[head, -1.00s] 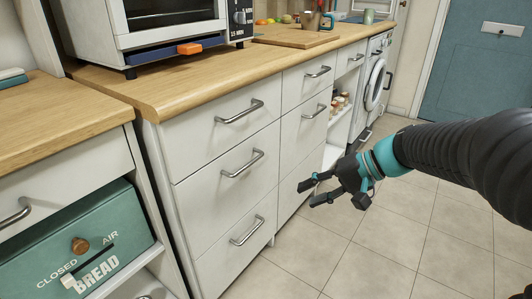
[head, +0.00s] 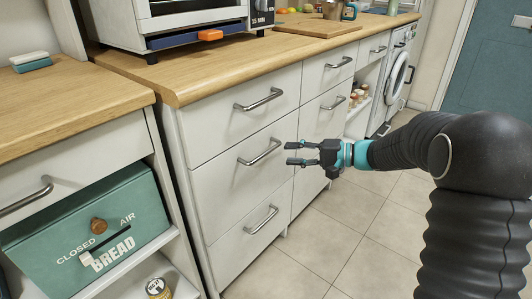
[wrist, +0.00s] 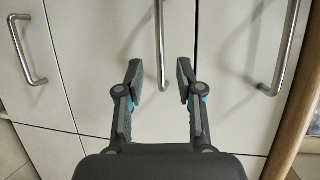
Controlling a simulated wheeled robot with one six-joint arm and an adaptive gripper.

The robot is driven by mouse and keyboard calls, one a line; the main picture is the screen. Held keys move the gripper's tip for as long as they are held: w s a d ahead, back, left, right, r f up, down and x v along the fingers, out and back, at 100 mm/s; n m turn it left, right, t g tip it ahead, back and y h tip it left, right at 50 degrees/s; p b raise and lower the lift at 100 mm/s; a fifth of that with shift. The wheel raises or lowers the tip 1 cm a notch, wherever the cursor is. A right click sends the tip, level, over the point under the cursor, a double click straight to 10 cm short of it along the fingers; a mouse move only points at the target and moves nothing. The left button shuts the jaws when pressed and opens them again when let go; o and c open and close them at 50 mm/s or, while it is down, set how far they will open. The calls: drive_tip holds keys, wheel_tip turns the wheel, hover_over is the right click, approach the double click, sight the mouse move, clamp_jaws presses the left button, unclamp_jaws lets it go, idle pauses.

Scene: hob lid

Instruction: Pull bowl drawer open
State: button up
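A stack of three white drawers faces me, each with a metal bar handle. None carries a label that I can read, so I cannot tell which is the bowl drawer. The top handle (head: 259,99), middle handle (head: 260,152) and bottom handle (head: 262,219) show in the head view, and all three drawers are shut. My gripper (head: 291,153) is open and empty, level with the middle handle and a little short of it. In the wrist view, the middle handle (wrist: 160,40) lines up with the gap between the fingers of my gripper (wrist: 159,72).
A wooden worktop (head: 215,82) with a toaster oven (head: 185,15) runs above the drawers. A teal bread box (head: 95,228) sits on a shelf at left. More drawers, an open shelf and a washing machine (head: 397,72) continue at right. The tiled floor (head: 345,235) is clear.

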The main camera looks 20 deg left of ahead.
sight(268, 153)
drive_tip(key=a, duration=0.2)
drive_tip(key=a+f, duration=0.1)
drive_tip(key=a, duration=0.5)
drive_tip(key=shift+a+f+p, duration=0.15)
drive_tip(key=shift+f+p, duration=0.1)
drive_tip(key=shift+p, duration=0.05)
drive_tip(key=shift+c, duration=0.3)
clamp_jaws()
